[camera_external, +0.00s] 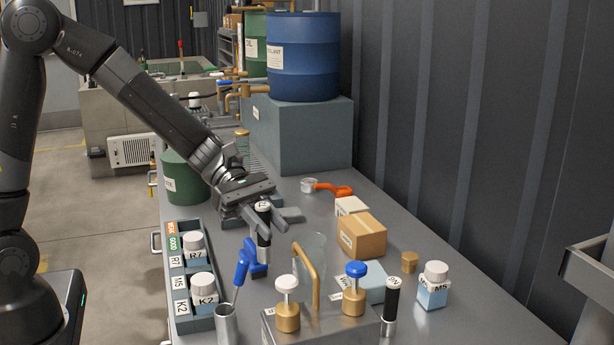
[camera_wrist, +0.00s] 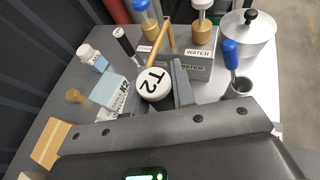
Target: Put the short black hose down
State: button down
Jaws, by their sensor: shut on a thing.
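The short black hose (camera_external: 264,245) is an upright black cylinder with a pale top. My gripper (camera_external: 264,220) is shut on it near the top, over the middle of the grey bench. In the wrist view its white round end marked T2 (camera_wrist: 154,84) sits between the fingers of my gripper (camera_wrist: 155,92). I cannot tell whether its lower end touches the bench. A similar black cylinder with a white label (camera_external: 391,303) stands upright by the front metal block.
A tray (camera_external: 206,323) with white-capped jars lies left. A blue-handled tool (camera_external: 243,265) leans in a metal cup (camera_external: 227,325). A metal block (camera_external: 345,328) with brass valves stands in front.

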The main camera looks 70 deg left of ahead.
jog(key=w+a+r+n+t+y, duration=0.25)
jog(key=w+a+n, duration=0.2)
jog(key=w, duration=0.45)
jog(key=w+a+r+n+t+y, duration=0.2)
jog(key=w+a+n+t+y, duration=0.15)
jog(key=w+a, duration=0.4)
jog(key=w+a+r+n+t+y, duration=0.2)
jog(key=w+a+n+y, duration=0.15)
jog(key=w, duration=0.65)
jog(key=shift+y, duration=0.35)
jog(key=shift+w+a+f, duration=0.75)
jog(key=shift+a+f, duration=1.1)
jog(key=shift+a, duration=0.1)
jog(key=shift+w+a+f, duration=0.7)
jog(key=shift+a+f, duration=1.15)
jog(key=shift+a, duration=0.1)
jog(key=shift+w+a+f, duration=0.75)
jog(key=shift+a+f, duration=1.1)
jog(key=shift+a, duration=0.1)
jog(key=c, duration=1.2)
grip_release()
jog(key=shift+f, duration=0.15)
